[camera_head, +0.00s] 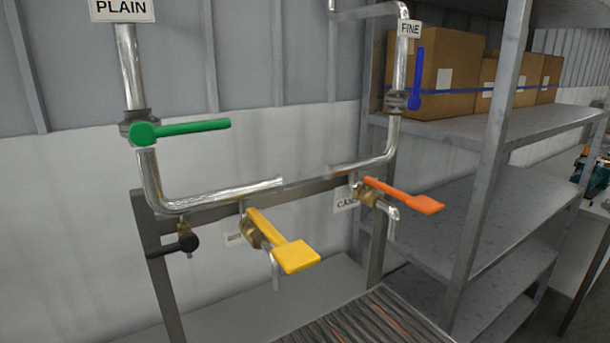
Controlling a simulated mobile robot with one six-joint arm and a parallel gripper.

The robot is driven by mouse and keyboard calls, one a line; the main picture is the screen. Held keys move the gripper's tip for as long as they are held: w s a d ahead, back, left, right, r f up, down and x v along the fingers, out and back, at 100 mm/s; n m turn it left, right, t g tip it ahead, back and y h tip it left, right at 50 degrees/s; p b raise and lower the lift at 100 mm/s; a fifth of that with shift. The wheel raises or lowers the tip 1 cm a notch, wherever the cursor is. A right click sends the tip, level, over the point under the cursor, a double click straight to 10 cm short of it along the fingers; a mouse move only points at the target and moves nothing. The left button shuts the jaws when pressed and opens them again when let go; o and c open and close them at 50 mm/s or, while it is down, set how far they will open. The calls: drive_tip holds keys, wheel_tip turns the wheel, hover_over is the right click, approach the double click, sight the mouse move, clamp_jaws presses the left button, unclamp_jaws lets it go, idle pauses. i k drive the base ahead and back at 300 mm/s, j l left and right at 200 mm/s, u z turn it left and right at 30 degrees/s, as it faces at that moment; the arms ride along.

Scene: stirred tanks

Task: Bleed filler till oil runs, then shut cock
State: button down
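A pipe stand carries two steel lines. The left line, under a PLAIN sign (122,8), has a green-handled valve (180,131) with its lever across the pipe. The right line, under a FINE sign (410,28), has a blue-handled valve (415,80) with its lever upright along the pipe. Below hang a yellow-handled cock (283,243), an orange-handled cock (403,194) and a small black-handled cock (178,243) at left. Labels by the yellow and orange cocks are partly hidden. I see no oil running from any spout. My gripper is out of view.
A slatted grate (365,325) lies below the cocks. Grey shelving (490,150) stands close on the right, with cardboard boxes (440,70) on it. A wall is behind the pipes. The space in front of the handles looks clear.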

sight(166, 250)
drive_tip(key=u, duration=1.35)
